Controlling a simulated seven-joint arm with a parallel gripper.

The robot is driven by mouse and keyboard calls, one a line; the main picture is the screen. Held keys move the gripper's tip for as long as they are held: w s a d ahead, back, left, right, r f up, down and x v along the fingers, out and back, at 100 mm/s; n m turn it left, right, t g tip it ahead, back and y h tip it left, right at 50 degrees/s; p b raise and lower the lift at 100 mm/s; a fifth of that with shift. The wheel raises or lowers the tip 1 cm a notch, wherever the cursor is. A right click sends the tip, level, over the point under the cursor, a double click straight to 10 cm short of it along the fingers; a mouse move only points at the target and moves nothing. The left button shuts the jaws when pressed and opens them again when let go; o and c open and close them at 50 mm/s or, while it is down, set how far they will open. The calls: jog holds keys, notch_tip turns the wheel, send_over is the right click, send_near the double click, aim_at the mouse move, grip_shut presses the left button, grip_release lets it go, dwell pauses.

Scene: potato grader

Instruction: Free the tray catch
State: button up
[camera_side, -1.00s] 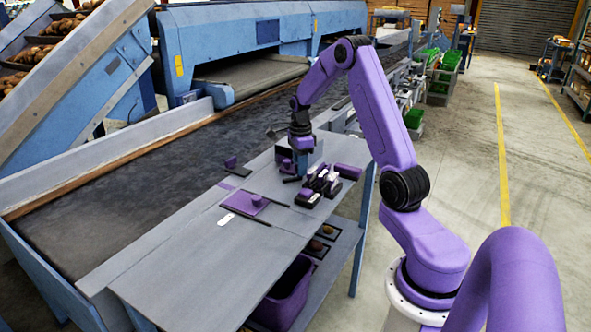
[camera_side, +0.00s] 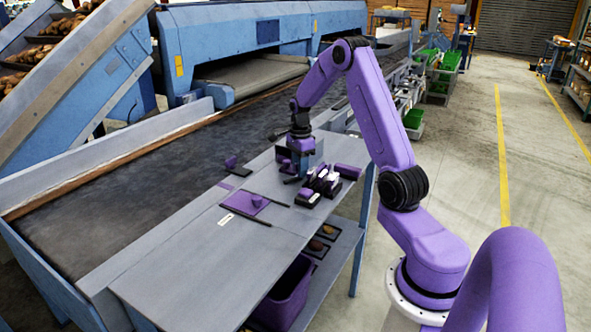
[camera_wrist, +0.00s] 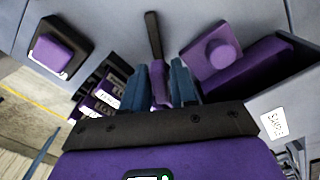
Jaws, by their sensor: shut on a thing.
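In the wrist view, my gripper (camera_wrist: 160,88) has its two blue fingers close together around a small purple piece (camera_wrist: 158,92). A dark bar (camera_wrist: 153,35) runs from this piece away across the grey bench; whether this is the tray catch I cannot tell for sure. To its right are a purple plate with a round knob (camera_wrist: 212,55) and a dark purple tray-like box (camera_wrist: 265,65). In the side view, my gripper (camera_side: 293,172) points down low over the far end of the bench, and its fingertips are too small to make out.
In the side view, a cluster of black and purple labelled parts (camera_side: 318,187) sits just right of my gripper, with a purple block (camera_side: 347,171) beyond. The near bench top (camera_side: 195,265) is clear.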

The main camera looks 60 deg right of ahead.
jog(key=n, duration=0.6)
jog(key=shift+n, duration=0.3)
jog(key=o, duration=0.4)
jog(key=shift+c, duration=0.2)
jog(key=shift+r, duration=2.5)
